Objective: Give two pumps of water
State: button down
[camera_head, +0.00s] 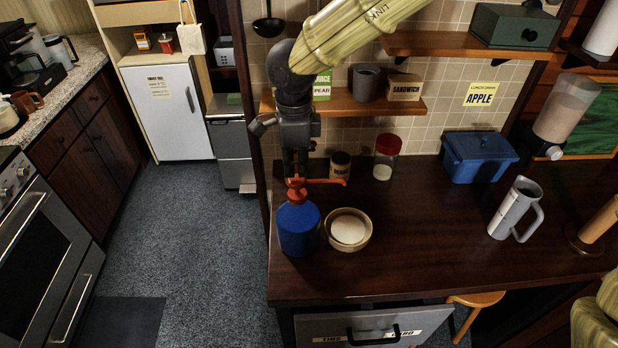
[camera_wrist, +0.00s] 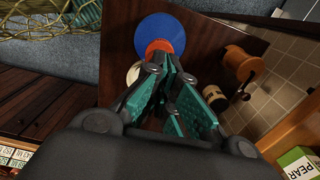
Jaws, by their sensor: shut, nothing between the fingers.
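A blue pump bottle (camera_head: 298,229) with an orange-red pump head stands upright near the left edge of the dark wooden counter.
A tan bowl (camera_head: 368,240) with pale contents stands close right of the bottle. Behind are a small dark jar (camera_head: 340,165) and a red-lidded jar (camera_head: 385,158). A grey mug (camera_head: 516,208) and blue box (camera_head: 480,157) stand farther right. The counter's middle is clear.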

aim_at(297, 179)
jog(key=shift+f+b, duration=0.45)
jog(key=shift+f, duration=1.3)
jog(key=shift+r+p, duration=1.8)
jog(key=shift+p, duration=0.4)
dwell(0.6)
jog(key=shift+r+p, duration=0.5)
jog(key=shift+r, duration=0.15)
jog(key=shift+r+p, duration=0.5)
jog(key=shift+r, duration=1.3)
